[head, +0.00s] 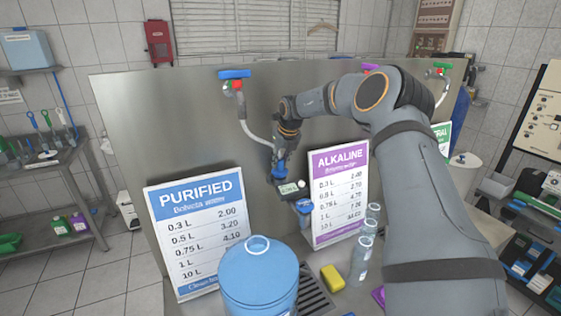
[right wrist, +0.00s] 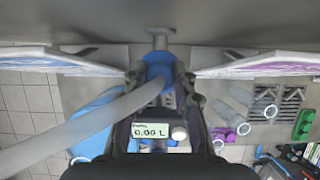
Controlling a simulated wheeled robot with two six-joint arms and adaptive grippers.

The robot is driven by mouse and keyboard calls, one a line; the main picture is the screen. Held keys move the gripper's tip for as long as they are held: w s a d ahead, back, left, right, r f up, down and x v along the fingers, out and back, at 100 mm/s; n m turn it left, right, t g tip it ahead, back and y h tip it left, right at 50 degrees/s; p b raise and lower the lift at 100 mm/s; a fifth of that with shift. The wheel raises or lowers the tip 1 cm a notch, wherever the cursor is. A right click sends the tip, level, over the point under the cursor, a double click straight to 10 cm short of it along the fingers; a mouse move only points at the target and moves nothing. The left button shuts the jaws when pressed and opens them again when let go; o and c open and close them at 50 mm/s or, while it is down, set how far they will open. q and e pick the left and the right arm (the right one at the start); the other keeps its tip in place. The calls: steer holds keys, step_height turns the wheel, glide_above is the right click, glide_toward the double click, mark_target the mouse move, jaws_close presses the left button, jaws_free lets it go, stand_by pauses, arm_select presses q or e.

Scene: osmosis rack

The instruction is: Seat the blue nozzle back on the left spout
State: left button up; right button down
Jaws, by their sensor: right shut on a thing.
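The blue nozzle (head: 280,171) is in front of the steel panel, between the two price signs. In the right wrist view the blue nozzle (right wrist: 158,68) sits between the fingers of my right gripper (right wrist: 160,92), which is shut on it. A grey metal spout (right wrist: 158,40) sticks out of the panel just beyond the nozzle's blue collar. I cannot tell whether collar and spout touch or are joined. A pale hose (right wrist: 85,122) crosses the nozzle from the lower left. A small display reading 0.00 L (right wrist: 150,130) sits below the nozzle. My left gripper is not in view.
A purified sign (head: 196,235) and an alkaline sign (head: 340,195) flank the nozzle. A blue water jug (head: 260,280), a yellow sponge (head: 332,278) and clear bottles (head: 362,262) stand below. A blue-handled tap (head: 234,74) is above on the panel.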

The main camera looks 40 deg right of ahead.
steer(key=c, duration=1)
jaws_free()
steer(key=o, duration=0.6)
steer(key=shift+r, duration=0.1)
steer(key=shift+r+p, duration=1.7)
steer(key=shift+r, duration=1.8)
steer(key=shift+f, duration=0.1)
